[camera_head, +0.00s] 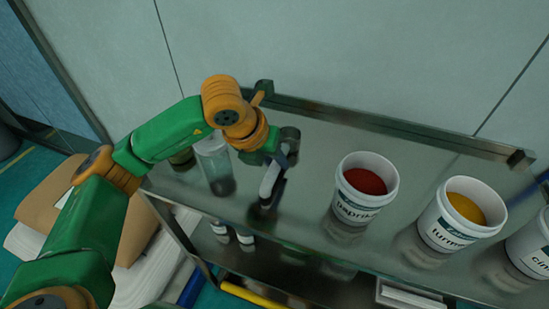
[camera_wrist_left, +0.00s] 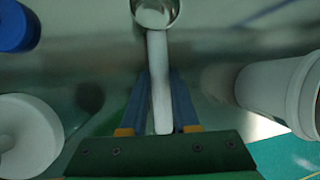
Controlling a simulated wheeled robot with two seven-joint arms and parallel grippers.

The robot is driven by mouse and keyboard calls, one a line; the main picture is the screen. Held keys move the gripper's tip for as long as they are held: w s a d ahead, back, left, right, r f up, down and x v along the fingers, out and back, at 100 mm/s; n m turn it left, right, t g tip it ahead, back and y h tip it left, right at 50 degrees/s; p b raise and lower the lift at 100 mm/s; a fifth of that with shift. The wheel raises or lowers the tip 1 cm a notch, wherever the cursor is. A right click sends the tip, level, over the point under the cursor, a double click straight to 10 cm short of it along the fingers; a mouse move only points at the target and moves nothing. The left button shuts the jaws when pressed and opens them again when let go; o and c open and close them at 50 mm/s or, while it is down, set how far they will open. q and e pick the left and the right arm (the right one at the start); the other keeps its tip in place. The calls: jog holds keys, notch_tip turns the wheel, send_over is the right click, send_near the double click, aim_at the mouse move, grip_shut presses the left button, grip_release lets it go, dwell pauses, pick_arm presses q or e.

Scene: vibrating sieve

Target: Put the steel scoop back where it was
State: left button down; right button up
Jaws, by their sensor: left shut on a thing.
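The steel scoop shows in the left wrist view, with its round bowl (camera_wrist_left: 155,12) at the top edge and its pale straight handle (camera_wrist_left: 158,75) running down between my blue fingers. My left gripper (camera_wrist_left: 160,105) is shut on that handle. In the head view the left gripper (camera_head: 277,163) points down over the left part of the steel table (camera_head: 310,150), with the pale handle (camera_head: 268,180) at its fingers. The bowl is hard to make out there. I cannot tell whether the scoop touches the tabletop. My right gripper is not in view.
A clear jar (camera_head: 214,165) stands close left of the gripper. A paprika tub (camera_head: 360,210), a turmeric tub (camera_head: 445,240) and a third tub (camera_head: 532,245) stand to the right. A raised rail (camera_head: 390,128) runs along the back. Bare tabletop lies between gripper and paprika.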

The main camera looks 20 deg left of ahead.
pick_arm(q)
jog(key=c, duration=0.7)
grip_release()
jog(key=shift+o, duration=0.2)
jog(key=shift+r, duration=0.15)
jog(key=v, duration=1.2)
